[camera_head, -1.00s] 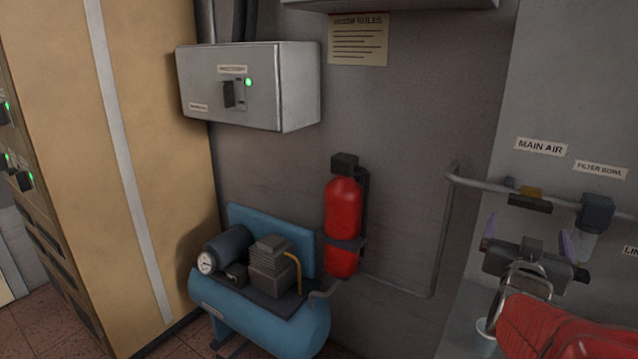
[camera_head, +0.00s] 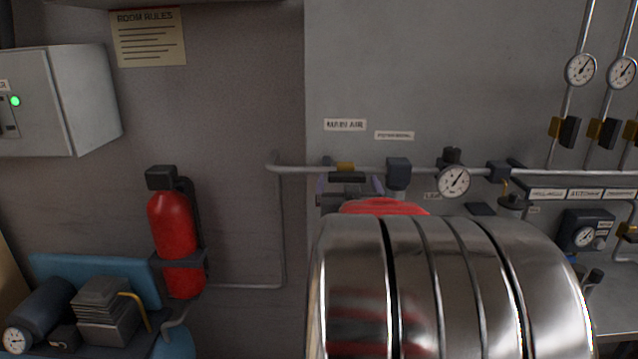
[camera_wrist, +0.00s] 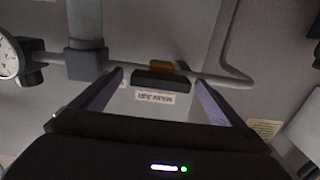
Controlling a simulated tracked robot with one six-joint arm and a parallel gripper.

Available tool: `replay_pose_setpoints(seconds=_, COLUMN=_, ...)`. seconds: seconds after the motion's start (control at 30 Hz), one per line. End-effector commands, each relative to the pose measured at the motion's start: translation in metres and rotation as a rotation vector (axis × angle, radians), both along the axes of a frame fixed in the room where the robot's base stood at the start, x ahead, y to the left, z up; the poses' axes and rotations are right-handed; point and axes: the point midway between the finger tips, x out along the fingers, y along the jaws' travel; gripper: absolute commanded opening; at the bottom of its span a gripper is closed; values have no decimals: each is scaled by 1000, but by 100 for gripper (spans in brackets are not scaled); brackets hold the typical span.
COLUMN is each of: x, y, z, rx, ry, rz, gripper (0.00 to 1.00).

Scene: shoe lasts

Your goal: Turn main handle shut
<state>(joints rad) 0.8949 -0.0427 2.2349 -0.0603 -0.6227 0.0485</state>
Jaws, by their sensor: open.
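The main air handle (camera_head: 347,177) is a dark bar on a yellow valve body (camera_head: 345,166), on the pipe below the MAIN AIR label (camera_head: 345,125). The bar lies along the pipe. In the wrist view the handle (camera_wrist: 162,82) sits between the two purple fingers of my gripper (camera_wrist: 159,79), with a gap on each side. My gripper is open and empty. In the head view my gripper (camera_head: 349,186) shows just below the handle, partly hidden by my own arm. I cannot tell the exact depth between fingertips and handle.
A filter bowl (camera_head: 398,172) and a pressure gauge (camera_head: 454,181) sit on the pipe right of the valve. A red extinguisher (camera_head: 173,235) hangs at left above a blue compressor. More gauges and valves stand at right.

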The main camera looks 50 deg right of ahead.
Motion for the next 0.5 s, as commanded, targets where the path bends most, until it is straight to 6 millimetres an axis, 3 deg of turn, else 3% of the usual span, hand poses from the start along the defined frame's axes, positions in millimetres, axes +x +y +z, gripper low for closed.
replay_pose_setpoints(seconds=0.17, x=2, y=2, z=0, rx=0, ry=0, rz=5, gripper=92)
replay_pose_setpoints(seconds=0.5, x=3, y=3, z=0, rx=0, ry=0, rz=7, gripper=68)
